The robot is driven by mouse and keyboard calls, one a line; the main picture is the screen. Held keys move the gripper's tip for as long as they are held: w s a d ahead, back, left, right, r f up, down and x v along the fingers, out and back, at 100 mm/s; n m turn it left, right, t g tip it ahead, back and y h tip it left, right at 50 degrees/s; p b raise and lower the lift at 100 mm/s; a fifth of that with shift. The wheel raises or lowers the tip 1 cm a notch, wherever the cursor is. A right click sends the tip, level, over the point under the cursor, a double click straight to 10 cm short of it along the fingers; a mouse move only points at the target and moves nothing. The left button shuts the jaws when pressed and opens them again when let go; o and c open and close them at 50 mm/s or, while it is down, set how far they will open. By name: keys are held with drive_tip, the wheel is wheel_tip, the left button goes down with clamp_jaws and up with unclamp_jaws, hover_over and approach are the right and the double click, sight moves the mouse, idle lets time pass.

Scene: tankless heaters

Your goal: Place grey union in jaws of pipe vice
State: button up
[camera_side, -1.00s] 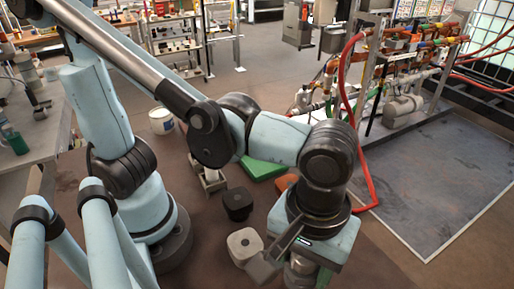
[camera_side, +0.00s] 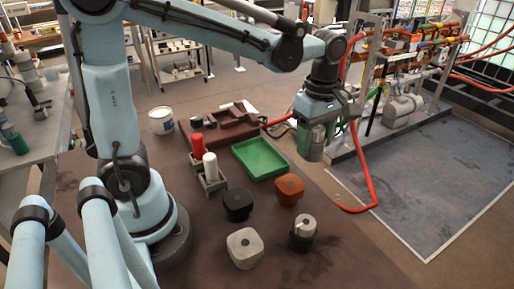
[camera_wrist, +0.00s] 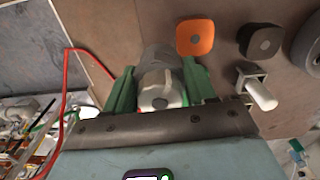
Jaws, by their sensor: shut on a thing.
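My gripper (camera_side: 316,132) hangs at right of centre in the side view, raised above the floor. Its green fingers are closed on the grey union (camera_wrist: 160,95), which shows between them in the wrist view. The union's grey lower end (camera_side: 312,154) points down in the side view. A dark red stepped fixture (camera_side: 222,125) stands behind the green tray, left of my gripper; it may be the pipe vice, but I cannot make out its jaws clearly. The union is apart from it.
The green tray (camera_side: 260,157) is empty. Near it stand a holder with red and white cylinders (camera_side: 209,170), and black (camera_side: 237,204), orange (camera_side: 288,189) and pale (camera_side: 244,248) blocks. A dark part with a silver top (camera_side: 303,232) stands in front. A red hose (camera_side: 366,180) runs close right of my gripper.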

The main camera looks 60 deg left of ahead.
drive_tip(key=a+n, duration=0.7)
drive_tip(key=a, duration=1)
drive_tip(key=s+a+n, duration=0.3)
drive_tip(key=a+n, duration=0.1)
drive_tip(key=a, duration=0.5)
drive_tip(key=s+a+n, duration=0.3)
drive_tip(key=s+a, duration=0.1)
drive_tip(key=a, duration=0.5)
drive_tip(key=shift+d+f, duration=0.2)
drive_tip(key=shift+f, duration=3.2)
